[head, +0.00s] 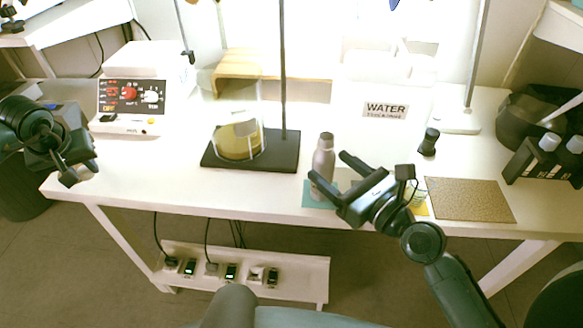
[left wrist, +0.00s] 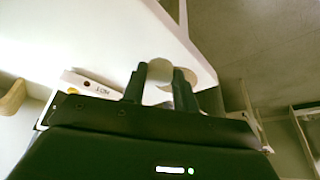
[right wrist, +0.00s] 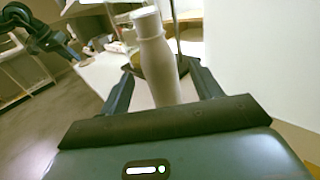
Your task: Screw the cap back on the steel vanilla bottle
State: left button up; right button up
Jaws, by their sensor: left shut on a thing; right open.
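The steel vanilla bottle (head: 323,168) stands upright on a teal mat (head: 308,196) near the table's front edge, its upper part darker in the head view. My right gripper (head: 328,165) is open, with its fingers on either side of the bottle. The bottle also fills the gap between the fingers in the right wrist view (right wrist: 155,62); I cannot tell whether they touch it. My left gripper (head: 79,170) is at the table's left end, away from the bottle. In the left wrist view it is shut on a pale round thing, seemingly the cap (left wrist: 159,71).
A flask (head: 238,140) stands on a dark stand base (head: 282,152) left of the bottle. A hotplate-like device (head: 130,105) is at the back left. A cork mat (head: 470,200), small dark bottle (head: 429,142) and bottle rack (head: 525,160) are to the right. Table between left gripper and stand is clear.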

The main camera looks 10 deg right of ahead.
aim_at(317, 157)
jog(key=x, duration=0.5)
jog(key=shift+w+f, duration=0.1)
jog(key=shift+c, duration=0.3)
jog(key=c, duration=1.1)
